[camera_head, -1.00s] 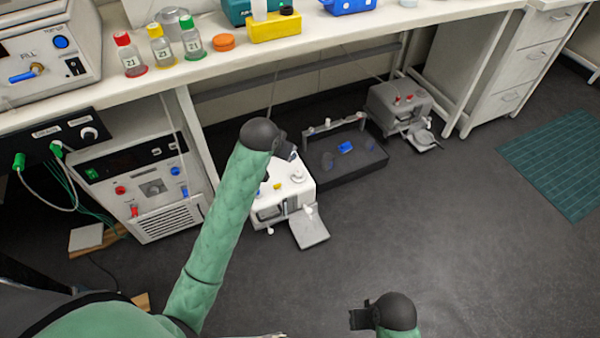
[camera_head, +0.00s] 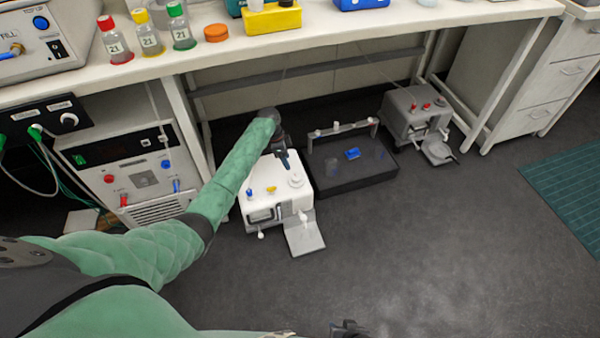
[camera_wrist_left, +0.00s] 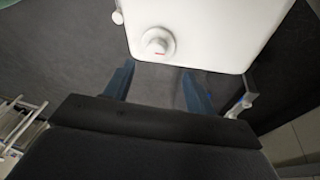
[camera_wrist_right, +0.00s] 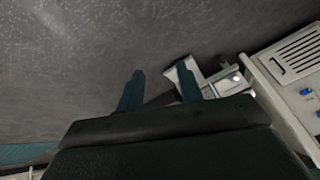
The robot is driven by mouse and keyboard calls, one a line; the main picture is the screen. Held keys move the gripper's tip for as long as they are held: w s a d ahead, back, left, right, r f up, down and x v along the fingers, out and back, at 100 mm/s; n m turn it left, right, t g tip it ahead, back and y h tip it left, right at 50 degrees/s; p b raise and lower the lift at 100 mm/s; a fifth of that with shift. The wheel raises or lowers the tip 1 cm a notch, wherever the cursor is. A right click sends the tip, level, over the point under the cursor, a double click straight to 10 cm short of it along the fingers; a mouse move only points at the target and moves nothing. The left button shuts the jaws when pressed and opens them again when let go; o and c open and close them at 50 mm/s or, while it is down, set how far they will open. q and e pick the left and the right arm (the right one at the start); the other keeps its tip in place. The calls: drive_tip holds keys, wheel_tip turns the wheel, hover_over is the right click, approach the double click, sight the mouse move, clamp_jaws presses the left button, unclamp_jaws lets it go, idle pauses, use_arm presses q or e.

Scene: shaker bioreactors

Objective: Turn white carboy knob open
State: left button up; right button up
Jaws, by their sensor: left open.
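The white carboy (camera_head: 262,204) is a boxy white unit on the floor under the bench. A round white knob (camera_head: 296,180) sits on its top, near the right back corner, and it also shows in the left wrist view (camera_wrist_left: 157,43). My left gripper (camera_head: 284,160) is above the back edge of the carboy, pointing down. In the left wrist view its two fingers (camera_wrist_left: 158,88) are apart, with the knob just beyond the tips and nothing between them. My right gripper (camera_head: 348,328) is at the bottom edge of the head view; its fingers (camera_wrist_right: 160,90) are apart and empty.
A dark tray (camera_head: 345,180) with a blue item stands right of the carboy, and a grey unit (camera_head: 415,112) beyond it. A control cabinet (camera_head: 130,165) stands to the left. The bench top (camera_head: 330,38) overhangs behind. Floor in front is clear.

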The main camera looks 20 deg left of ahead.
sight(296, 177)
use_arm(q)
drive_tip(key=shift+s+d+f+m+h, duration=0.15)
drive_tip(key=shift+d+f+m, duration=0.45)
drive_tip(key=shift+f+m, duration=0.65)
drive_tip(key=shift+s+d+f+m+h, duration=0.15)
drive_tip(key=shift+d+f+m, duration=0.65)
drive_tip(key=shift+f, duration=0.7)
drive_tip(key=shift+s+d+f+m, duration=0.15)
drive_tip(key=shift+d+f+m, duration=0.3)
drive_tip(key=shift+f+m, duration=0.9)
use_arm(e)
drive_tip(key=shift+w+a+r+t, duration=0.1)
drive_tip(key=shift+w+r+t, duration=0.2)
drive_tip(key=shift+w+t, duration=0.45)
drive_tip(key=shift+w+r+t, duration=0.25)
drive_tip(key=shift+w+t, duration=0.2)
drive_tip(key=shift+w, duration=0.45)
use_arm(q)
drive_tip(key=c, duration=1)
use_arm(e)
drive_tip(key=shift+r, duration=0.1)
